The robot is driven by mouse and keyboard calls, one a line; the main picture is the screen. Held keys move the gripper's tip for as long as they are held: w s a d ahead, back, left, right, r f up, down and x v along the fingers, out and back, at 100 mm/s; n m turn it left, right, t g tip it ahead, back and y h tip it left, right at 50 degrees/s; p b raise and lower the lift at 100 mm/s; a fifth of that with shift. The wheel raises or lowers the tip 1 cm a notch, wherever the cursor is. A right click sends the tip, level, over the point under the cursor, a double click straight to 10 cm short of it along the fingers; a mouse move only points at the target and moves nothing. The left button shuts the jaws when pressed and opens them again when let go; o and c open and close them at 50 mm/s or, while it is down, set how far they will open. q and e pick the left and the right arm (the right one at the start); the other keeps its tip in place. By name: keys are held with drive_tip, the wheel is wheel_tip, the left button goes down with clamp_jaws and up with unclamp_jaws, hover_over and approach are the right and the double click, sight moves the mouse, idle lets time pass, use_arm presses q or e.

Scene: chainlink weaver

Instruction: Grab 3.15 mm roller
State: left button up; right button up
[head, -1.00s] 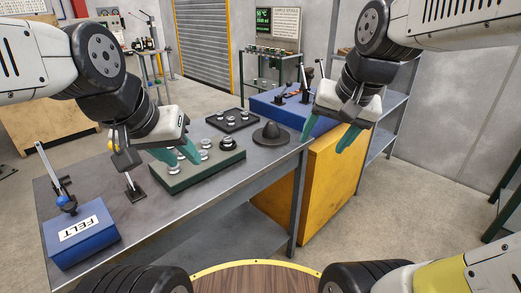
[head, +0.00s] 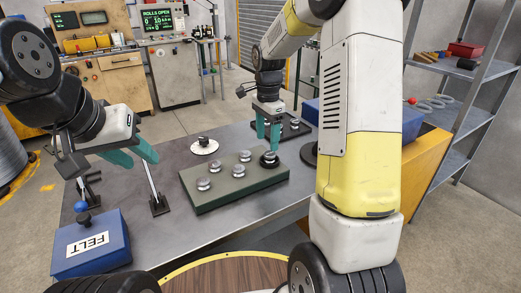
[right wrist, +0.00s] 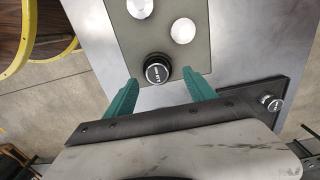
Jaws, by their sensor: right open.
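A green tray (head: 235,186) on the grey bench holds several silver rollers (head: 203,184). A darker, black-based roller (head: 269,159) sits at its right end. My right gripper (head: 270,145) points down just above this dark roller, open. In the right wrist view the dark roller (right wrist: 157,69) shows a small label, too small to read surely. It lies just beyond and between the two green fingertips (right wrist: 162,85), apart from both.
A dark tray (head: 292,128) lies behind my right gripper. My right arm hides the bench's right part.

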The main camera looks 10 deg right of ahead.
sight(270, 153)
drive_tip(key=f, duration=0.5)
drive_tip(key=shift+s+d, duration=0.2)
drive_tip(key=shift+d, duration=0.2)
drive_tip(key=shift+r, duration=0.1)
clamp_jaws()
